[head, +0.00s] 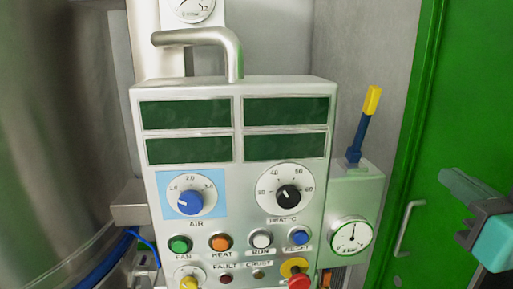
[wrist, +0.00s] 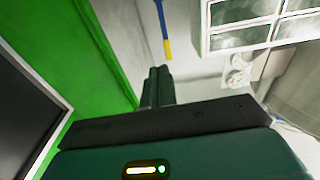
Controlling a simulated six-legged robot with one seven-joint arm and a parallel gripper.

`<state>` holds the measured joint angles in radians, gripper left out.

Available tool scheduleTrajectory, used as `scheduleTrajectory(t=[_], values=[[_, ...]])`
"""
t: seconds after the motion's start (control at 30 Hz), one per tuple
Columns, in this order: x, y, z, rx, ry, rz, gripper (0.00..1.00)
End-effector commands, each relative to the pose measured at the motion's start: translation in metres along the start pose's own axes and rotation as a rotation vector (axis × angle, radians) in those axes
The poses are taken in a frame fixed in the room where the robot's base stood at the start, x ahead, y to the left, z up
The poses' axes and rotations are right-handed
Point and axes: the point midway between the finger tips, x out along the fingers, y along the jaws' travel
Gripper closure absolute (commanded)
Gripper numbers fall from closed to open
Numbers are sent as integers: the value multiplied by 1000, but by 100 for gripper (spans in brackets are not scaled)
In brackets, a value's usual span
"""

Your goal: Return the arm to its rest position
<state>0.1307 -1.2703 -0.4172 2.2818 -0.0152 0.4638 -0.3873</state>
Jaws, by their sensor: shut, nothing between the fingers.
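My gripper (head: 462,188) is at the right edge of the head view, in front of the green door and to the right of the control panel. In the wrist view its two dark fingers (wrist: 157,86) are together, with nothing between them. The gripper is apart from the panel and the lever. The rest of my arm is mostly outside the head view.
The grey control panel (head: 236,186) has displays, knobs and buttons. A blue lever with a yellow tip (head: 364,125) stands beside it, above a gauge (head: 350,237). A green door (head: 458,110) with a metal handle (head: 408,228) is at right. A large steel vessel (head: 60,130) is at left.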

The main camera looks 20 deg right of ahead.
Motion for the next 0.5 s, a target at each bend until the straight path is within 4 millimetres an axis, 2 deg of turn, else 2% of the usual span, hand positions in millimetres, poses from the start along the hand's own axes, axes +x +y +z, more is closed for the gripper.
scheduleTrajectory(t=[0.17,0.27,0.37,0.5], values=[[10,-11,8,-3,-39,-19,100],[31,-39,30,-12,-136,-65,100],[56,-81,69,-25,-296,-129,100],[78,-144,142,-52,-568,-211,100]])
